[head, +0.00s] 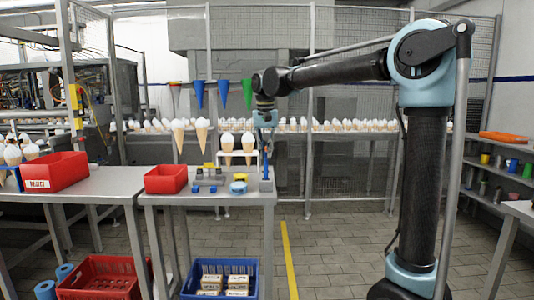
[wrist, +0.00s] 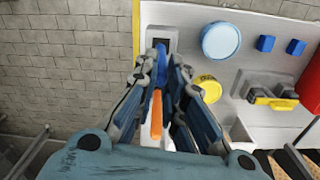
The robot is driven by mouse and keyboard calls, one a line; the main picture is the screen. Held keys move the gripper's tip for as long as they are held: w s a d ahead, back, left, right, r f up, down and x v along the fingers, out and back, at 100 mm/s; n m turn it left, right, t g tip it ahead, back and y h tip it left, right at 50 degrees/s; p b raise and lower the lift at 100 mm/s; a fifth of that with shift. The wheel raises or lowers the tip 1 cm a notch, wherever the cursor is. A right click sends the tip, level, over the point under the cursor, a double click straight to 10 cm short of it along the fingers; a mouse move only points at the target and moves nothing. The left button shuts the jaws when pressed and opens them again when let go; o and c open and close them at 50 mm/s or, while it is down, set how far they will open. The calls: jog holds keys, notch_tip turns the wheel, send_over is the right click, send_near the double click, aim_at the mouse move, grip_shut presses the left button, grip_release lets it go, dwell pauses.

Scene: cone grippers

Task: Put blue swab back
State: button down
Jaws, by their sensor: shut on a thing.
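My gripper (head: 265,122) is over the right end of the small table, pointing down. It is shut on the blue swab (head: 266,163), a thin upright blue stick below the fingers. The swab's lower end is at the grey holder (head: 266,185) on the table's right edge. I cannot tell how far it is inside. In the wrist view the fingers (wrist: 161,72) close around the swab, and its blue part (wrist: 161,50) shows at the holder's dark opening (wrist: 160,33). An orange piece (wrist: 157,112) shows between the fingers; I cannot tell what it belongs to.
A blue round tub (head: 238,187), a yellow piece (head: 240,176) and small blue blocks stand left of the holder. A red bin (head: 166,179) is farther left. Cones hang and stand in a rack (head: 237,158) behind. The floor right of the table is clear.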

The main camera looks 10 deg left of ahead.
jog(key=c, duration=1.7)
grip_release()
notch_tip(320, 180, up, 12)
jog(key=shift+r, duration=0.1)
jog(key=s+d+f, duration=0.2)
jog(key=d+f, duration=0.3)
jog(key=d, duration=0.4)
jog(key=s+d+f+t, duration=0.1)
jog(key=s+d+f, duration=0.3)
jog(key=d, duration=0.5)
jog(key=s+d+f, duration=0.1)
jog(key=d+f, duration=0.5)
jog(key=d, duration=0.2)
jog(key=shift+m+t, duration=0.3)
jog(key=shift+t, duration=0.2)
jog(key=s+d+f, duration=0.5)
jog(key=f, duration=0.3)
jog(key=s+d+f, duration=0.5)
jog(key=s+f, duration=0.1)
jog(key=f, duration=0.2)
jog(key=s+d+f, duration=0.5)
jog(key=f, duration=0.3)
jog(key=shift+s+f, duration=0.15)
jog(key=shift+f, duration=0.25)
